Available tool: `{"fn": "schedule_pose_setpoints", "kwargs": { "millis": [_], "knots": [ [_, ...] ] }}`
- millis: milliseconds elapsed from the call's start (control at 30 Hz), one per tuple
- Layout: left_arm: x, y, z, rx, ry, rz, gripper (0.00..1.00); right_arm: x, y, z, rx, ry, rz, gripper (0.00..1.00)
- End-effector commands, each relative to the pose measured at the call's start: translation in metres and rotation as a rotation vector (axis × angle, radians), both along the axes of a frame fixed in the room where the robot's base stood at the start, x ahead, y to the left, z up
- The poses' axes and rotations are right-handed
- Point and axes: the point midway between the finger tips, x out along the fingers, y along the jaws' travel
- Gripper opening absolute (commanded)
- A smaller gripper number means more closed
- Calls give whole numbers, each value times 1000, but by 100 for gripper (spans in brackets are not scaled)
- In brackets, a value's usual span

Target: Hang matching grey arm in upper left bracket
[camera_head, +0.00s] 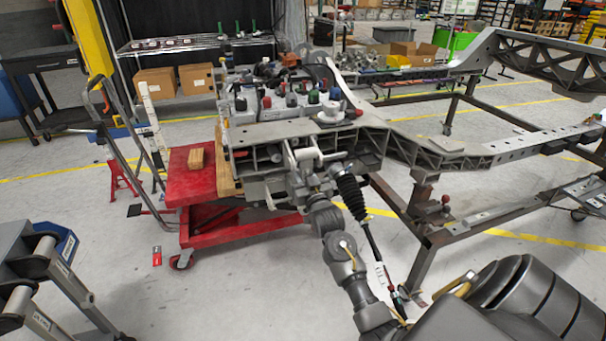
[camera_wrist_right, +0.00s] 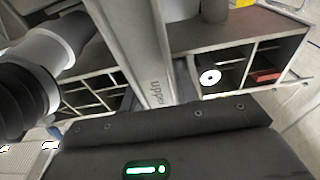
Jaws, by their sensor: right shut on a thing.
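My right gripper (camera_head: 308,178) is at the near end of the grey chassis (camera_head: 400,145), in front of its ribbed side. It is shut on a grey arm (camera_wrist_right: 138,45), a long bar marked "upper" that runs away from the gripper in the right wrist view. In the head view the held arm is small and partly hidden by the gripper. The bracket area (camera_head: 305,155) lies right at the gripper; I cannot tell whether the arm touches or sits in it. My left gripper is not in view.
A black bellows strut (camera_head: 350,190) hangs close to the right of my gripper; it also shows in the right wrist view (camera_wrist_right: 22,95). A red lift cart (camera_head: 205,180) with a wooden block stands left of the chassis. A grey rack (camera_head: 45,265) stands at the lower left.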

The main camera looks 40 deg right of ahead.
Motion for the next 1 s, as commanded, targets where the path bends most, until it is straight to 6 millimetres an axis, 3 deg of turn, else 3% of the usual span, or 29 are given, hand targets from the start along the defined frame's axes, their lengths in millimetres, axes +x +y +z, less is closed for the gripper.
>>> {"fn": "schedule_pose_setpoints", "kwargs": {
  "millis": [533, 1000],
  "knots": [
    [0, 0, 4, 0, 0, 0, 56, 0, 0, 2, -2, -6, 0, 0],
    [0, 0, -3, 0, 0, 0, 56, 0, 0, -11, -1, -4, -1, 0]
  ]
}}
